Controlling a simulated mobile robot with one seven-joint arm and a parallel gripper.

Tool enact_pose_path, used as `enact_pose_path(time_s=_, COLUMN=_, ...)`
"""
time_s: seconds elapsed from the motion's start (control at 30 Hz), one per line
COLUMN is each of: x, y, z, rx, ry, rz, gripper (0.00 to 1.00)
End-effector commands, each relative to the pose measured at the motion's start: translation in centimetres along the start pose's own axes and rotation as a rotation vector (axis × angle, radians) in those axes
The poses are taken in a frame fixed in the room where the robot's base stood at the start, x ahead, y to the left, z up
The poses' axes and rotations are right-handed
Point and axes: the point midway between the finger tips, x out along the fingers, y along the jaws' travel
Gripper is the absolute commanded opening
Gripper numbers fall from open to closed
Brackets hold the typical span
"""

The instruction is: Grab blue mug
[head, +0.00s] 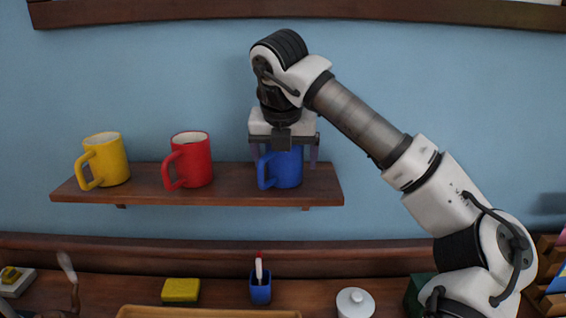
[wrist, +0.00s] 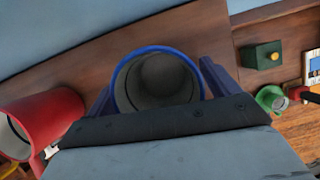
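The blue mug (head: 286,171) stands upright near the right end of the wooden shelf (head: 235,190), its handle to the left. My gripper (head: 285,160) points down over it, with one finger on each side of the mug. In the wrist view the blue mug (wrist: 158,82) shows its open rim and grey inside between the two fingers of my gripper (wrist: 160,88). The fingers are apart, and narrow gaps seem to show beside the mug. The gripper's body hides the top of the mug in the head view.
A red mug (head: 190,160) and a yellow mug (head: 106,160) stand to the left on the same shelf. Below, a desk (head: 220,290) holds a yellow sponge (head: 181,291), a blue pen cup (head: 261,289) and a white lidded pot (head: 355,303). The blue wall is close behind.

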Motion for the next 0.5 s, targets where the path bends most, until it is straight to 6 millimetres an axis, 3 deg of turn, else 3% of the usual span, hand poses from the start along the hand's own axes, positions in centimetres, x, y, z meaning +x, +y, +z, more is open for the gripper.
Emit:
enact_pose_path(time_s=0.07, x=-0.02, y=0.00, z=0.01, rx=0.000, ry=0.000, rz=0.000, gripper=0.76)
enact_pose_path(time_s=0.4, x=-0.09, y=0.00, z=0.03, rx=0.000, ry=-0.001, rz=0.000, gripper=0.33)
enact_pose_path(time_s=0.5, x=-0.10, y=0.00, z=0.04, rx=0.000, ry=-0.001, rz=0.000, gripper=0.33)
